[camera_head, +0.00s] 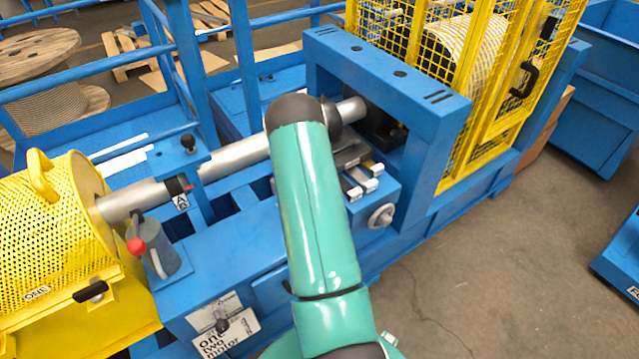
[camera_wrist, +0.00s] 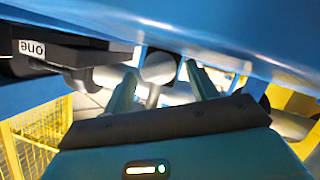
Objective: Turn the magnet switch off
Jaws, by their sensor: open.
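My gripper (camera_wrist: 160,72) shows in the wrist view as two teal fingers held apart, so it is open. Left of the fingers is a black block labelled "one" (camera_wrist: 62,52), hanging under a blue surface. I cannot tell which part is the magnet switch. In the head view, my teal arm hides my gripper and part of the blue machine (camera_head: 420,150). A grey device with a red knob (camera_head: 150,247) stands on the machine at the left, apart from my visible arm.
A yellow perforated drum guard (camera_head: 45,215) is at the left. A yellow mesh cage (camera_head: 470,60) is at the upper right. A round handwheel (camera_head: 381,215) sticks out right of my arm. A blue beam (camera_wrist: 230,25) lies close above the fingers.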

